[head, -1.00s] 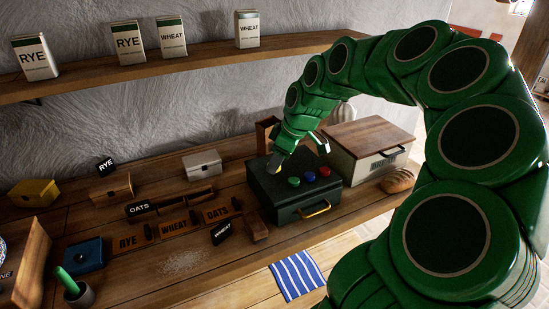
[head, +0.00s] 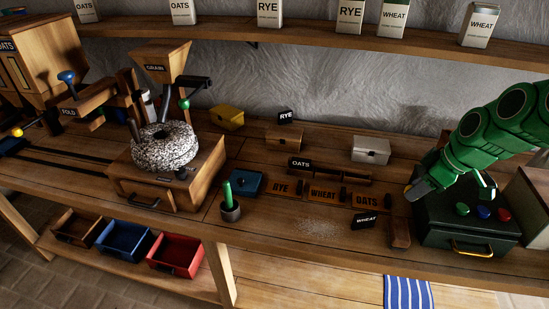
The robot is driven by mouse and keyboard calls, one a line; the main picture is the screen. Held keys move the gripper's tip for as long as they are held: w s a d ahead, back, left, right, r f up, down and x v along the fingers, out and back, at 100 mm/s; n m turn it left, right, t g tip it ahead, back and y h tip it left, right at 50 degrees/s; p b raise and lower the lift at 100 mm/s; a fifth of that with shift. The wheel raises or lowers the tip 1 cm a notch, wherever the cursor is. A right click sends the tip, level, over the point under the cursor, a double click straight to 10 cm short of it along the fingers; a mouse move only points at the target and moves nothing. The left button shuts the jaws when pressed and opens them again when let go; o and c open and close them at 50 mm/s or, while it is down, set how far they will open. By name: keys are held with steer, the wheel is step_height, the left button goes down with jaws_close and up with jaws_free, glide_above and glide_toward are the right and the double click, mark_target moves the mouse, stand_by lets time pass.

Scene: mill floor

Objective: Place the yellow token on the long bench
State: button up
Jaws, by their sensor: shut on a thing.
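The long bench (head: 262,228) is a wooden worktop running across the head view. My gripper (head: 452,188) is at the right, over the back left part of a dark green box (head: 440,232) on the bench. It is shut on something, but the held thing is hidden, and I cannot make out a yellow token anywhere. Small round green (head: 463,209), blue (head: 483,212) and red (head: 504,215) pieces sit on the box top.
A stone mill (head: 165,148), a cup with a green stick (head: 230,211), a blue box (head: 246,184), word plates (head: 323,194) and small chests (head: 371,150) stand on the bench. The front middle has bare wood and spilled flour. A shelf (head: 300,38) runs above.

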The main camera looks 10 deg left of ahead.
steer(key=s+a+f+n+g, duration=0.1)
steer(key=s+a+f+n, duration=0.2)
steer(key=a, duration=0.4)
steer(key=s+a+f+n+g, duration=0.2)
steer(key=s+a+n, duration=0.25)
steer(key=a, duration=0.35)
steer(key=s+a+f+n+g, duration=0.1)
steer(key=s+a+f+n, duration=0.2)
steer(key=a, duration=0.4)
glide_above(293, 227)
steer(key=d, duration=0.2)
steer(key=f, duration=0.8)
steer(key=shift+w+a+f, duration=0.1)
steer(key=shift+a+f, duration=0.05)
steer(key=shift+a, duration=0.1)
steer(key=shift+w+a+f, duration=0.15)
steer(key=shift+w+f, duration=0.05)
steer(key=shift+f, duration=1.7)
steer(key=shift+f, duration=0.1)
steer(key=o, duration=1.1)
